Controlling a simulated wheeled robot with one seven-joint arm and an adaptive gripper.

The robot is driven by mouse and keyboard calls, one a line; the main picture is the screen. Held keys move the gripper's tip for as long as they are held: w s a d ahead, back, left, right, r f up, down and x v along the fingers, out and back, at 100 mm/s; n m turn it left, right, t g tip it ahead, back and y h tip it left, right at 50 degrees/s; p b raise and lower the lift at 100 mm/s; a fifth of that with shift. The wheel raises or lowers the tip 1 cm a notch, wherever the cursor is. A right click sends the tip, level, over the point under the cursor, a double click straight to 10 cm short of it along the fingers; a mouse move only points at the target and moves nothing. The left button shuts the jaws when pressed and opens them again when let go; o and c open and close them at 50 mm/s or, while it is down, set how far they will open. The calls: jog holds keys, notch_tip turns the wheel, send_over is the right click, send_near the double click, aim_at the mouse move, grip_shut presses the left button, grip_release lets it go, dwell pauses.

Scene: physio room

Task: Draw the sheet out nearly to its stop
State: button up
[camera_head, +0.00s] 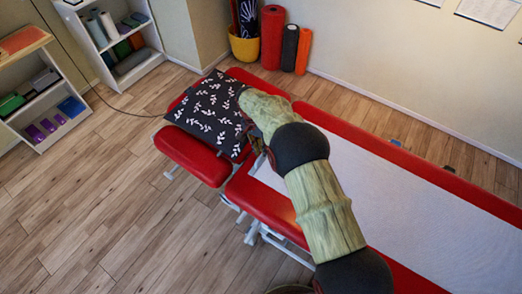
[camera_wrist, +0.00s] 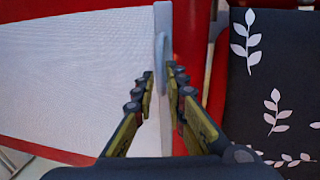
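The white sheet (camera_head: 430,215) lies flat along the red treatment table and fills the left of the wrist view (camera_wrist: 75,65). A pale bar (camera_wrist: 163,15) runs along its end, with a grey loop-shaped pull (camera_wrist: 161,48) on it. My gripper (camera_wrist: 162,80) is at this pull, one finger on each side of the bar. The gap between the fingertips is narrow. I cannot tell whether the fingers press on the pull or only stand around it. In the head view my arm hides the gripper and the pull.
A dark cloth with white leaves (camera_head: 210,112) covers the red headrest section next to the sheet's end. Shelves (camera_head: 108,38) stand at the back left. A yellow bucket (camera_head: 244,47) and rolled mats (camera_head: 272,38) stand by the wall. The wooden floor at left is clear.

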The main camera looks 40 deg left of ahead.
jog(key=o, duration=0.3)
jog(key=shift+s, duration=0.1)
notch_tip(320, 180, up, 12)
jog(key=a, duration=0.2)
jog(key=shift+a+f, duration=0.15)
dwell(0.7)
